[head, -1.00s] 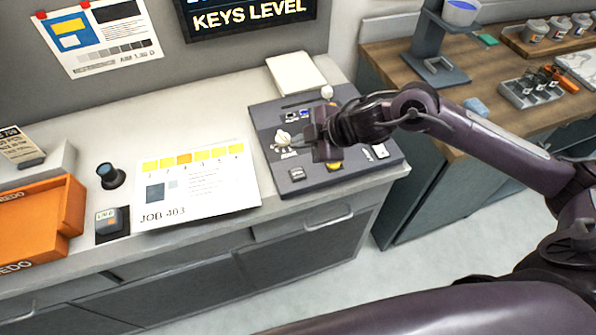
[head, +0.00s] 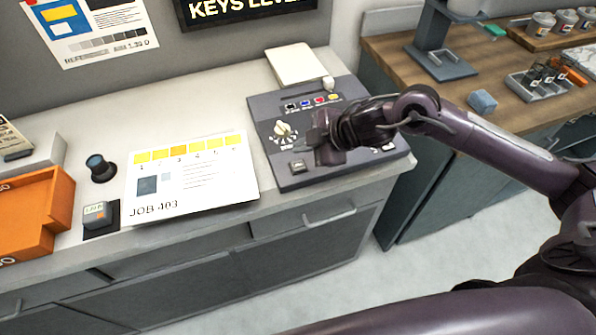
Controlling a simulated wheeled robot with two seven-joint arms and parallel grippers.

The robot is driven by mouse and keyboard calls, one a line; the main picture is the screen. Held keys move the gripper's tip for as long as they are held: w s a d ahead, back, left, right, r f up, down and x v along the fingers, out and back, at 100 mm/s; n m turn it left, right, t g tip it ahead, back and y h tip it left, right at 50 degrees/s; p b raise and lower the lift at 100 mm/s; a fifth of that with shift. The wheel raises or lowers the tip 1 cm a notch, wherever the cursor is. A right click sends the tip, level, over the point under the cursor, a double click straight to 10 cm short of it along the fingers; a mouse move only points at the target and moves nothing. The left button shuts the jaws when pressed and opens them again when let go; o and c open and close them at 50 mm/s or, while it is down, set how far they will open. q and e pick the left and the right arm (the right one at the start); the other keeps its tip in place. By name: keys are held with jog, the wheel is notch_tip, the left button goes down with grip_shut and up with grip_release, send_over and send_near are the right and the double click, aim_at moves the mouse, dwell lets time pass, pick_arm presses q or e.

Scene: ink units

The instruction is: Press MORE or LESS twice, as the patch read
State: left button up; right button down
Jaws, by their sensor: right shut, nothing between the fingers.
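The grey control console (head: 262,110) sits on the counter. It carries a white selector knob (head: 284,130), a row of black, blue, red and yellow marks (head: 319,100), and a small grey key (head: 297,166) near the front left. My right gripper (head: 316,147) is shut and empty over the console's front middle. It hides the area right of the grey key, and I cannot tell whether it touches anything. Another pale key at the front right is partly hidden by the gripper. The printed JOB 403 sheet (head: 215,185) has a row of yellow patches (head: 179,150). My left gripper is out of view.
A small device with a lit display (head: 97,215), a dark round knob (head: 100,168) and an orange tray (head: 60,200) stand left of the sheet. A white pad (head: 295,65) lies behind the console. A wooden bench (head: 400,62) stands to the right.

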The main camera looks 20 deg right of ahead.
aim_at(303, 167)
notch_tip(303, 167, down, 3)
jog(key=shift+f+b, duration=0.15)
jog(key=shift+b, duration=0.6)
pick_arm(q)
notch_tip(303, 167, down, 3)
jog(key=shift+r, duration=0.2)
pick_arm(e)
jog(key=shift+f, duration=0.1)
dwell(0.9)
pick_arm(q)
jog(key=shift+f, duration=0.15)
pick_arm(e)
jog(key=shift+f, duration=0.4)
pick_arm(q)
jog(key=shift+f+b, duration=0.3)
jog(key=shift+b, duration=0.15)
pick_arm(e)
jog(key=shift+f, duration=0.55)
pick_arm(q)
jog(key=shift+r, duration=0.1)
pick_arm(e)
jog(key=shift+r, duration=0.1)
pick_arm(q)
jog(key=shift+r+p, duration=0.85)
jog(key=shift+p, duration=0.1)
pick_arm(e)
jog(key=shift+r, duration=0.85)
